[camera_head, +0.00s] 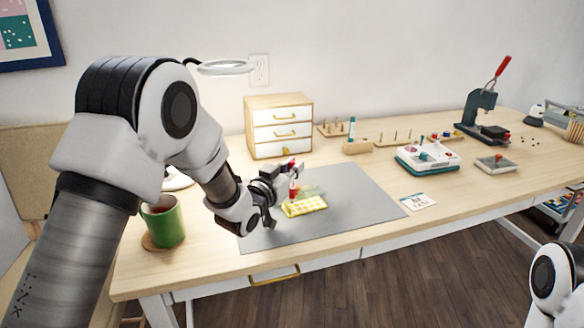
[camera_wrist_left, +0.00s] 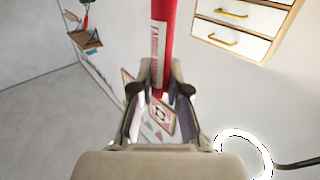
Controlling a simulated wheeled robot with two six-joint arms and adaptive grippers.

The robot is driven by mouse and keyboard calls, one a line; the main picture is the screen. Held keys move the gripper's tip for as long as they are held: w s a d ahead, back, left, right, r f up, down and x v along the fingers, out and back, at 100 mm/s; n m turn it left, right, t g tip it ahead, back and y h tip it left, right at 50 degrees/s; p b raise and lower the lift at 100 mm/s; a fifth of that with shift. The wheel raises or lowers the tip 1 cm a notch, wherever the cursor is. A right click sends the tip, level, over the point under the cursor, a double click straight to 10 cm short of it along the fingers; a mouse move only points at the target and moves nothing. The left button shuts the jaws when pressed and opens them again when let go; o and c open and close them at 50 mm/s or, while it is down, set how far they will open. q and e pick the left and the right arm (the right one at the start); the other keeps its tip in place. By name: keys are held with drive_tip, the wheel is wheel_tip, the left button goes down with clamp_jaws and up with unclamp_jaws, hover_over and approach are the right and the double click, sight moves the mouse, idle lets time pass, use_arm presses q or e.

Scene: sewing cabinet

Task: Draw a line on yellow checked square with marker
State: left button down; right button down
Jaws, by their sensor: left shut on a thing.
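The yellow checked square (camera_head: 306,207) lies flat on the grey mat (camera_head: 352,203), near the mat's left side. My left gripper (camera_head: 291,183) is just behind and above it, shut on a red marker (camera_wrist_left: 164,40). In the left wrist view the marker stands out between the two fingers (camera_wrist_left: 160,90), with a white printed label. My right gripper is out of view.
A green mug (camera_head: 165,226) stands on a coaster left of the mat. A small drawer cabinet (camera_head: 281,142) stands behind my left gripper. A white label card (camera_head: 418,202) lies at the mat's right edge. The mat's right part is bare.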

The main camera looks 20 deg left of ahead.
use_arm(q)
drive_tip(key=w+d, duration=0.4)
drive_tip(key=shift+d+p, duration=0.3)
idle(4.0)
drive_tip(key=shift+r, duration=0.3)
drive_tip(key=shift+f, duration=0.3)
idle(1.1)
drive_tip(key=shift+s+a, duration=0.7)
drive_tip(key=shift+a, duration=0.05)
idle(0.8)
